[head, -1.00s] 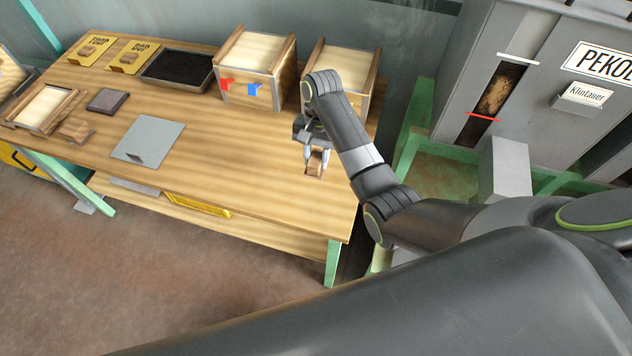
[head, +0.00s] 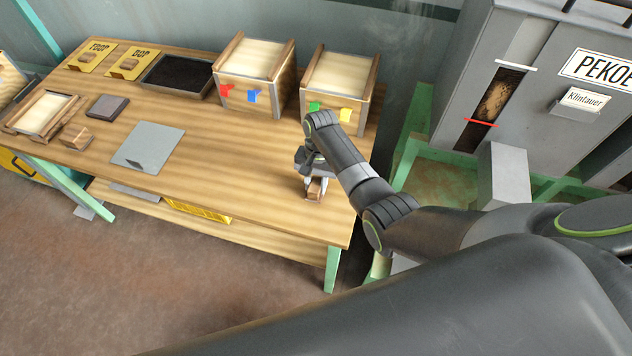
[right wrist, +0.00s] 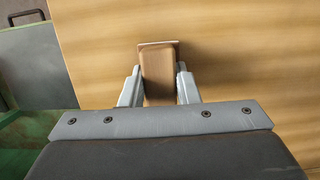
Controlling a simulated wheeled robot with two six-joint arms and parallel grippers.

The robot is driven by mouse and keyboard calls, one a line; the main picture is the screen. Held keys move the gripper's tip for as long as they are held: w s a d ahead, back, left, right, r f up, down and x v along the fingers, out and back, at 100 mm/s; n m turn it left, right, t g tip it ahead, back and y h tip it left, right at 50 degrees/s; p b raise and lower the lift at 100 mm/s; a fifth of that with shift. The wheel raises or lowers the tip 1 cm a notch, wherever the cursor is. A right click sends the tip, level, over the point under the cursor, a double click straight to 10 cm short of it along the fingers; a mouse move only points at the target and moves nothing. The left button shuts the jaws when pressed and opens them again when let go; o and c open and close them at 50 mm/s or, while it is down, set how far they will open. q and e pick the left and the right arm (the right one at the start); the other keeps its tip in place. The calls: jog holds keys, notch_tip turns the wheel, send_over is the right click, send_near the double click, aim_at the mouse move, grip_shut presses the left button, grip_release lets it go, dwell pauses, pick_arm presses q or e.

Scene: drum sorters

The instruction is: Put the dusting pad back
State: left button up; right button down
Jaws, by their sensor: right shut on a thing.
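My right gripper (head: 314,178) is over the right end of the table. It is shut on a small brown block (head: 314,188), which looks like the dusting pad, though I cannot be sure. In the right wrist view the block (right wrist: 158,78) sits between the two grey fingers (right wrist: 158,88), with a thin flat plate at its far end. Whether it touches the table is unclear. A similar small wooden block (head: 76,137) lies at the table's left front. A dark flat pad (head: 107,107) lies behind it. My left gripper is not in view.
The wooden table (head: 225,160) is clear in the middle. A grey sheet (head: 150,140) lies left of there. A dark tray (head: 176,75), two wooden bins (head: 262,98) (head: 335,95) and yellow signs (head: 128,65) stand along the back. A grey cabinet (head: 545,60) is at the right.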

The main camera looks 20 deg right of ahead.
jog(key=shift+f, duration=0.1)
jog(key=c, duration=1.1)
grip_release()
jog(key=v, duration=1.2)
